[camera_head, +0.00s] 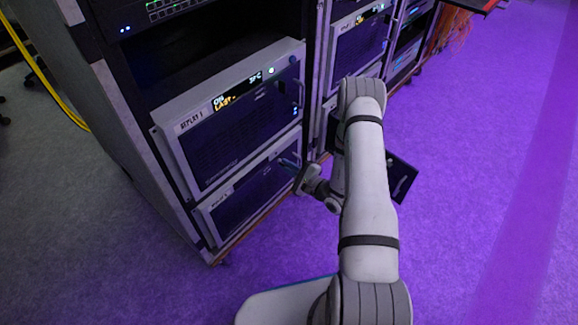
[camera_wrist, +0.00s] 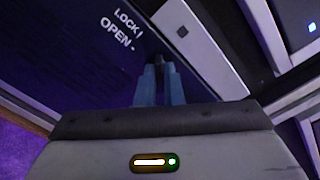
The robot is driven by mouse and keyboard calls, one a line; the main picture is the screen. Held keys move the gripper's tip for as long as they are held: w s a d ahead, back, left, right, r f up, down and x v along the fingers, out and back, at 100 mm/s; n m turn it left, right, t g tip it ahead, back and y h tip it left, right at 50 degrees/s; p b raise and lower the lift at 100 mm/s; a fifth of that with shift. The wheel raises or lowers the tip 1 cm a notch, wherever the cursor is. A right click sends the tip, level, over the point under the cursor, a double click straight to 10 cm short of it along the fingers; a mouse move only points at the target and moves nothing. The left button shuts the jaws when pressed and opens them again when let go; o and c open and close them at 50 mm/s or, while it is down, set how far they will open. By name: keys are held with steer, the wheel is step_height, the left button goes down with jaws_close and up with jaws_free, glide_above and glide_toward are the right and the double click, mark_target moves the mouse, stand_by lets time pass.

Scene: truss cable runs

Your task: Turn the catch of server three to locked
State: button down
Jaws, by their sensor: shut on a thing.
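A lower rack unit (camera_head: 245,203) with a dark front sits beneath the unit labelled REPLAY 1 (camera_head: 235,120); its own label is too small to read. My gripper (camera_head: 290,165) is at the right part of the lower unit's front. In the wrist view my gripper (camera_wrist: 160,82) has its two blue-grey fingers close together on a small dark catch (camera_wrist: 158,60), mostly hidden between them. The dark panel (camera_wrist: 75,55) beside it bears the words LOCK with an upright mark and OPEN with a flat mark. I cannot tell which way the catch points.
A pale bracket strip (camera_wrist: 198,45) with a small dark square runs close to the right of the fingers. More racks (camera_head: 355,45) stand at the back. A yellow cable (camera_head: 45,75) hangs at the left. The purple-lit floor (camera_head: 480,180) at right is clear.

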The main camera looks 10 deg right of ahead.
steer(key=shift+m, duration=0.3)
steer(key=m+p, duration=0.2)
steer(key=m, duration=0.7)
steer(key=shift+f, duration=0.1)
steer(key=shift+m, duration=0.5)
steer(key=c, duration=1.6)
jaws_free()
steer(key=shift+o, duration=0.2)
steer(key=p+v, duration=0.2)
steer(key=v, duration=0.5)
steer(key=shift+s+d, duration=0.25)
